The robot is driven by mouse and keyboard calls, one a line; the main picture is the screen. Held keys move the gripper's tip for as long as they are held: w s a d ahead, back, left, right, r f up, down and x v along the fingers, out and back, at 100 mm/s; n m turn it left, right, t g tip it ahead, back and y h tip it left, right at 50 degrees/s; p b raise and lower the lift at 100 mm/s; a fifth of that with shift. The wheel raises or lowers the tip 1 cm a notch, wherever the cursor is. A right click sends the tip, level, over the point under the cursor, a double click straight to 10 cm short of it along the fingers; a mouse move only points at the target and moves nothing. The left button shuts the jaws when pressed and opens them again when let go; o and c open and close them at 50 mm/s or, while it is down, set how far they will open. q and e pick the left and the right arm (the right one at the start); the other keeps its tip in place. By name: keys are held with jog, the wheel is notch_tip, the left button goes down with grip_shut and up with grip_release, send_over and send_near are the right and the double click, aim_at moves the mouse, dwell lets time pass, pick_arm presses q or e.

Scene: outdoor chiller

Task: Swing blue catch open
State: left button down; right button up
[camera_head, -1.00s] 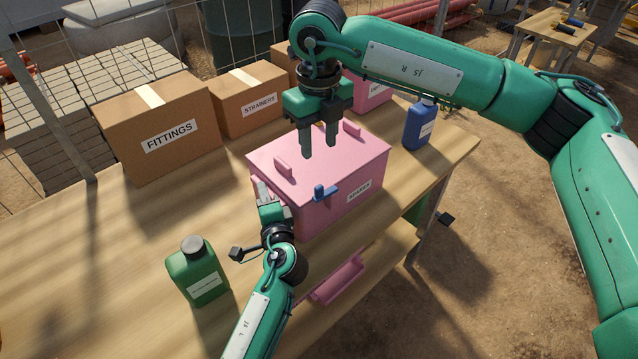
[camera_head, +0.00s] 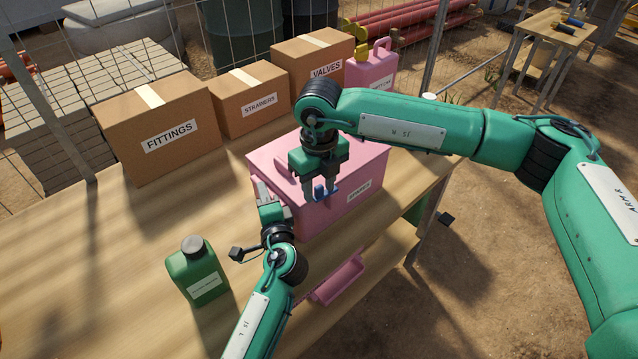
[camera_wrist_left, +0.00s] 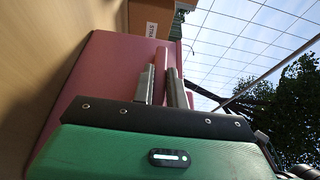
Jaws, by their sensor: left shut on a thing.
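A pink chiller box (camera_head: 305,215) with a label on its front stands on the wooden table. Its blue catch (camera_head: 330,194) is at the top front edge, partly hidden by my right gripper (camera_head: 320,193). My right gripper points down over the catch, its two fingers apart on either side of the catch's knob; contact is hard to make out. My left gripper (camera_head: 264,190) is at the chiller's left side, shut on a pink part, which looks like a side handle. In the left wrist view the fingers (camera_wrist_left: 161,88) close on this pink piece (camera_wrist_left: 162,62) beside the pink wall.
A green bottle (camera_head: 199,272) stands at the front left. Cardboard boxes labelled fittings (camera_head: 160,135), strainers (camera_head: 250,103) and valves (camera_head: 312,65) line the back, with a pink jug (camera_head: 372,68) beside them. The left of the table (camera_head: 80,250) is clear.

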grip_shut()
jog(key=shift+s+d+n, duration=0.1)
jog(key=shift+s+n, duration=0.05)
jog(key=shift+n, duration=0.45)
grip_release()
